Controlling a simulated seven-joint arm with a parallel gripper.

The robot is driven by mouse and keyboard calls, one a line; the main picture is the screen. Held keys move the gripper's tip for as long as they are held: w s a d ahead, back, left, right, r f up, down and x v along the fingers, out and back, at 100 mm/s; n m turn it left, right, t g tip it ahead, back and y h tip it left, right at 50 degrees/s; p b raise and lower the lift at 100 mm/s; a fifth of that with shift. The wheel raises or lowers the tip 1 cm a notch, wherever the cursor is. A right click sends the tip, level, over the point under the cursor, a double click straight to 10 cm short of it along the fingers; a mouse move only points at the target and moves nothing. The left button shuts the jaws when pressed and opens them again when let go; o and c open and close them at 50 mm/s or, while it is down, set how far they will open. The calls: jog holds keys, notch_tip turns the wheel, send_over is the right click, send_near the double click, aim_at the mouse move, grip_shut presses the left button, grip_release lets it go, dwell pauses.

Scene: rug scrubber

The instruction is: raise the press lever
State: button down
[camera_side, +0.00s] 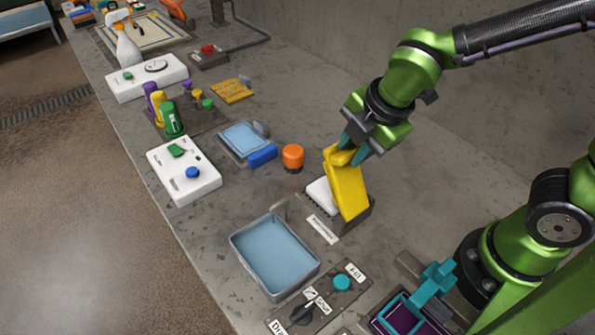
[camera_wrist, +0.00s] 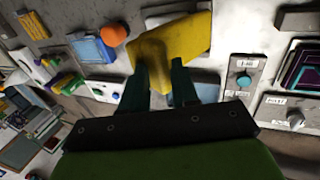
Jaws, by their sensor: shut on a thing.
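The yellow press lever (camera_side: 347,190) stands steeply tilted on its dark base (camera_side: 354,222), with its upper end leaning left. A white pad (camera_side: 321,194) lies beside it on the base, partly hidden by the lever. My gripper (camera_side: 354,151) is at the lever's upper end, its teal fingers shut on it. In the wrist view the lever (camera_wrist: 188,38) lies just beyond my fingertips (camera_wrist: 160,72), one finger to each side of its end. The exact contact is partly hidden.
A blue water tray (camera_side: 272,258) sits in front of the press. An orange knob (camera_side: 292,157) stands to its left. A control panel with a teal button (camera_side: 341,283) and a teal-handled purple box (camera_side: 398,318) are at the lower right. The wall is behind.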

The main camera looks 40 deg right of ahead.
jog(key=shift+t, duration=0.9)
jog(key=shift+s+f, duration=0.35)
jog(key=shift+s, duration=0.45)
jog(key=shift+s+f, duration=0.35)
jog(key=shift+s, duration=0.5)
jog(key=shift+s+f, duration=0.35)
jog(key=shift+s, duration=0.45)
jog(key=c, duration=0.9)
grip_release()
jog(key=shift+c, duration=0.2)
jog(key=shift+s+r, duration=0.25)
jog(key=shift+r, duration=0.3)
jog(key=shift+c, duration=0.5)
jog(key=v, duration=1.6)
jog(key=shift+a+r, duration=0.2)
jog(key=shift+w, duration=0.2)
